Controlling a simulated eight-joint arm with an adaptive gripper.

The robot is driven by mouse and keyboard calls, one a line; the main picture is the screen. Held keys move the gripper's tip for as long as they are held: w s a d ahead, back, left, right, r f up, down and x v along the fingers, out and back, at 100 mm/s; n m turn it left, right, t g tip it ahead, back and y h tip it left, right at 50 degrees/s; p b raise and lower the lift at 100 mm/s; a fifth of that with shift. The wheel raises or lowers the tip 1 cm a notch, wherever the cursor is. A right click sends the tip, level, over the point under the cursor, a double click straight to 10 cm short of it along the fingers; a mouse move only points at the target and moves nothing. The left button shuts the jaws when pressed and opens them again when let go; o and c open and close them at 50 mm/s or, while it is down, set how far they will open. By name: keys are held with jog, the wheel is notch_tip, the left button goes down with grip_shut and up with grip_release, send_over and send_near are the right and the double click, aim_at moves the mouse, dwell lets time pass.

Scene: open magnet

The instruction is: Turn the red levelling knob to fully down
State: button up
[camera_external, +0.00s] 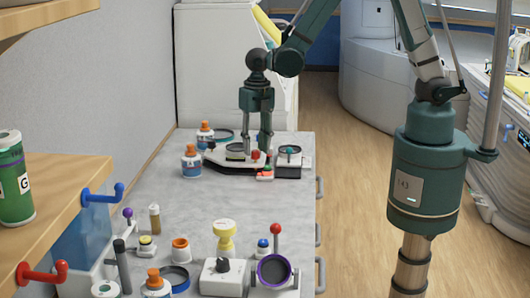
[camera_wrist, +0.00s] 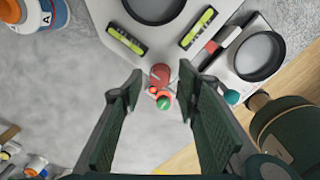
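The white levelling device (camera_external: 225,160) sits on the grey bench top at its far end. In the wrist view the device (camera_wrist: 190,45) shows a dark-rimmed round plate and two yellow-green level vials. A red knob (camera_wrist: 160,74) stands at its near corner; it also shows in the external view (camera_external: 255,155). A small orange-red piece with a green top (camera_wrist: 163,101) lies just below the knob in the wrist view. My gripper (camera_wrist: 166,82) is open, with one finger on each side of the knob, apart from it. In the external view my gripper (camera_external: 258,148) points down over the knob.
A white box with a black-ringed dish (camera_external: 289,155) stands close at the right. Orange-capped bottles (camera_external: 191,160) stand at the left. Several knobs, jars and a purple-ringed dish (camera_external: 274,268) crowd the near end. The middle bench is clear.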

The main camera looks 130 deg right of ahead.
jog(key=shift+f, duration=0.4)
jog(key=c, duration=0.9)
jog(key=shift+m+b, duration=0.4)
